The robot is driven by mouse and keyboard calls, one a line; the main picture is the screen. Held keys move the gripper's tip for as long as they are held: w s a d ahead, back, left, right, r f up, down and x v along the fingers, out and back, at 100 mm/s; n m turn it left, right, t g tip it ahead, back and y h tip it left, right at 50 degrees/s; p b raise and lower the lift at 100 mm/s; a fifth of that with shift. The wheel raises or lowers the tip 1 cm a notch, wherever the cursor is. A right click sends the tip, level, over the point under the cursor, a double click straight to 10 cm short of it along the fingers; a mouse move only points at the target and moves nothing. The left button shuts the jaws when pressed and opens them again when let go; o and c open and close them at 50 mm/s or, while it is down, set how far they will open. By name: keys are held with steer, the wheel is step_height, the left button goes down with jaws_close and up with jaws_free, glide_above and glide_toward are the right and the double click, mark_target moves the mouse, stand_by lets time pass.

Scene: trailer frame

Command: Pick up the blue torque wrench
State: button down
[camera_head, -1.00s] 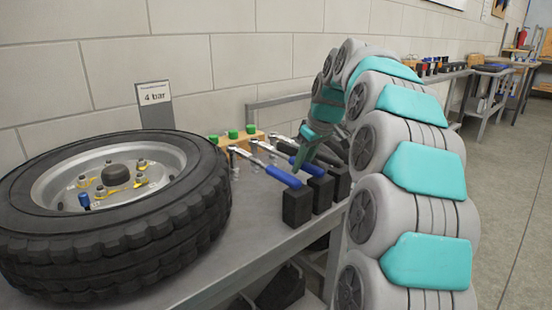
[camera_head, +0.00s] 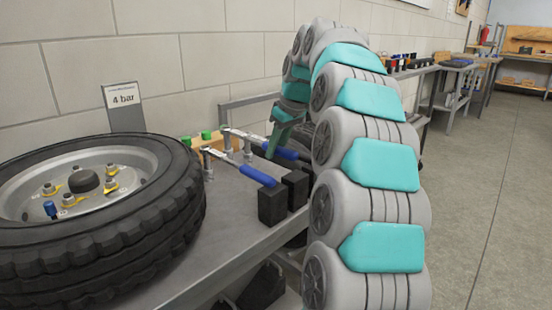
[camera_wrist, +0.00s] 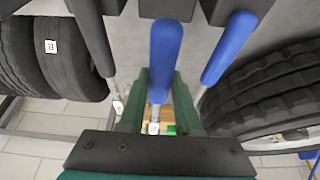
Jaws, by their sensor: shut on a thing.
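Two blue-handled wrenches with silver shafts lie side by side on the bench in the head view: one nearer the tyre (camera_head: 258,176) and one behind it (camera_head: 286,153). My gripper (camera_head: 277,141) reaches down over the rear one. In the wrist view, my gripper's green fingers (camera_wrist: 160,100) are shut on the middle blue wrench (camera_wrist: 165,55), whose handle end is at a black block. The other blue wrench (camera_wrist: 228,48) is to its right, apart from the fingers. A dark-handled tool (camera_wrist: 92,38) is to its left. I cannot tell whether the held wrench is lifted.
A large tyre (camera_head: 170,220) lies on the metal bench (camera_head: 225,240), left of the wrenches. Black blocks (camera_head: 272,205) stand at the bench's front edge. Open floor (camera_head: 480,200) is at right.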

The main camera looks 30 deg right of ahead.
steer(key=shift+r, duration=3.05)
